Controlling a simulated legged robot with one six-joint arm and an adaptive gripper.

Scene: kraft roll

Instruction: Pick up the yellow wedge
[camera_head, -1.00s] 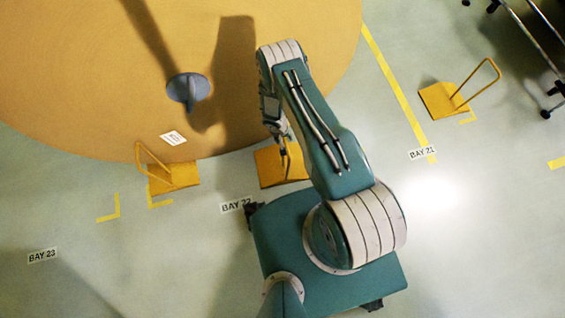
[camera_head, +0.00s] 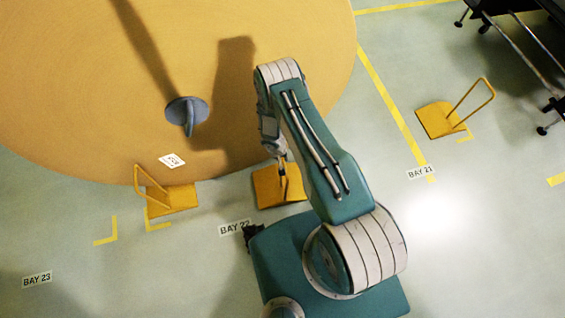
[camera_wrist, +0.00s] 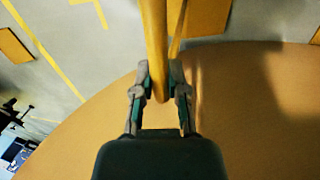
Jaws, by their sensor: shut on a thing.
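The yellow wedge (camera_head: 268,188) has a flat plate and an upright loop handle. In the head view it is by the lower edge of the big brown roll, above the BAY 22 label. My gripper (camera_head: 282,162) is over it, partly hidden by my arm. In the wrist view my gripper (camera_wrist: 161,85) is shut with its fingers on either side of the handle bar (camera_wrist: 155,40), and the plate (camera_wrist: 207,18) shows beyond. I cannot tell whether the plate touches the floor.
The kraft roll (camera_head: 90,90) fills the upper left, with a grey core (camera_head: 187,112). Other yellow wedges stand at left (camera_head: 172,199) and right (camera_head: 438,120). A dark wheeled rack (camera_head: 520,45) is at the top right. The floor at lower left is clear.

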